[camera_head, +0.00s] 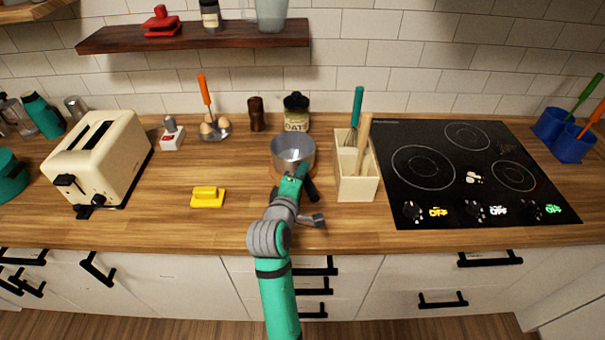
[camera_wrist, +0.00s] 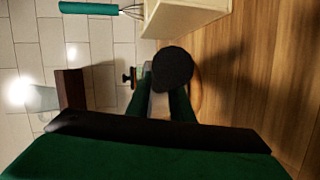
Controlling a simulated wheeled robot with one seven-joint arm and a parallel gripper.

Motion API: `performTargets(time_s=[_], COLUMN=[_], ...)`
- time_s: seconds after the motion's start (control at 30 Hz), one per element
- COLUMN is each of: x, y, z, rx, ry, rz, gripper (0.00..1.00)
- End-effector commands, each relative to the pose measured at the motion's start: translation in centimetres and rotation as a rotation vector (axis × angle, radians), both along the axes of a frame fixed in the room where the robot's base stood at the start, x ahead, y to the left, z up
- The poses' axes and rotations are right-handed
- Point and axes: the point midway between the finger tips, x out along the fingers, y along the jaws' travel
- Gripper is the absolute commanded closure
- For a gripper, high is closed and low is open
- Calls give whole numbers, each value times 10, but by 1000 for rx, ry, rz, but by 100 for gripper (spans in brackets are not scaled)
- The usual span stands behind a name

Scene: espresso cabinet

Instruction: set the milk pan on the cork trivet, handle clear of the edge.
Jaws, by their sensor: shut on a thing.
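The milk pan (camera_head: 293,150) is a small grey metal pan, upright near the middle of the counter. My gripper (camera_head: 293,181) is at its near side, shut on its dark handle (camera_head: 312,191), which points toward the counter's front. In the wrist view the handle's round black end (camera_wrist: 173,68) shows by my green gripper fingers (camera_wrist: 160,100). A thin tan edge (camera_head: 274,173) shows below the pan and may be the cork trivet; the pan and my arm hide most of it. I cannot tell whether the pan touches it.
A cream utensil box (camera_head: 356,188) stands close to the right of the pan, with the black cooktop (camera_head: 470,170) beyond. An oats jar (camera_head: 296,113) and a dark mill (camera_head: 256,114) stand behind. A yellow object (camera_head: 208,197) lies left. The counter between it and the pan is clear.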

Motion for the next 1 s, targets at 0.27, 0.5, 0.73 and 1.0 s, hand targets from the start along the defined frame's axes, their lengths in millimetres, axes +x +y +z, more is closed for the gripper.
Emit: performTargets(time_s=[0.27,0.5,0.73,1.0], x=[0,0,0,-2], y=[0,0,0,1], z=[-1,-5,-7,-9], rx=[0,0,0,0], ry=[-6,-6,-5,2], rz=[0,0,0,0], gripper=[100,100,58,58])
